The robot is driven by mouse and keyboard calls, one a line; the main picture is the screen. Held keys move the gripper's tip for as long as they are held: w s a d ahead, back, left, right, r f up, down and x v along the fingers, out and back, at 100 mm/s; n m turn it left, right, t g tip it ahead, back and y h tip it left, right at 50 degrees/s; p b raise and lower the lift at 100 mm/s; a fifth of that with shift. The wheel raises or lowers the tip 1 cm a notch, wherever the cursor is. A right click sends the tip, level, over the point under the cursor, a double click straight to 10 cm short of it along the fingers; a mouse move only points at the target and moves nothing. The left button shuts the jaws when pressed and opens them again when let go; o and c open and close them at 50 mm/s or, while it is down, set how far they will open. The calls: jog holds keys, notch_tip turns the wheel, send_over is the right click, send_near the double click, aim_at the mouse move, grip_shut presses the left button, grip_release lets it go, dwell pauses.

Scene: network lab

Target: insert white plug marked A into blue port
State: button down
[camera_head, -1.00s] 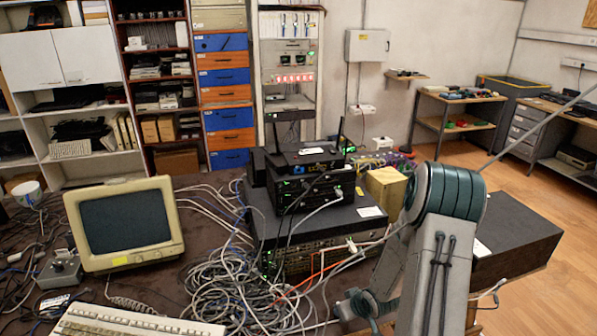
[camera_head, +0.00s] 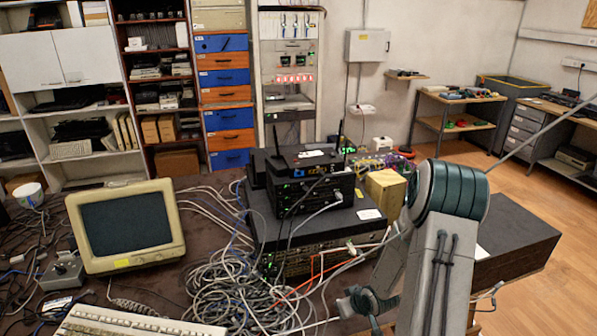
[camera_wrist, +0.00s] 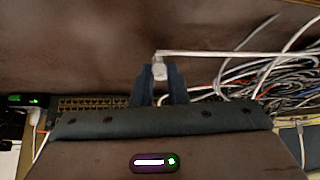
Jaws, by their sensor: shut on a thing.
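A small pale plug (camera_wrist: 159,70) is between the two dark blue fingers of my gripper (camera_wrist: 159,82) in the wrist view. The fingers are shut on it, and a white cable runs from it to the right. I cannot read a letter A on it. In the head view my arm reaches down at the lower right; the fingers and held plug cannot be made out there. A row of yellowish ports (camera_wrist: 90,103) shows left of the fingers, apart from the plug.
Stacked black network devices (camera_head: 318,195) with antennas stand on the dark table. A tangle of grey cables (camera_head: 235,295) lies left of my arm. A beige monitor (camera_head: 125,225) and a keyboard (camera_head: 135,325) are at the left. A yellowish box (camera_head: 385,190) stands behind my arm.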

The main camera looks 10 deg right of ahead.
jog(key=shift+r+p, duration=1.15)
jog(key=shift+r, duration=0.4)
jog(key=c, duration=2)
grip_release()
grip_shut()
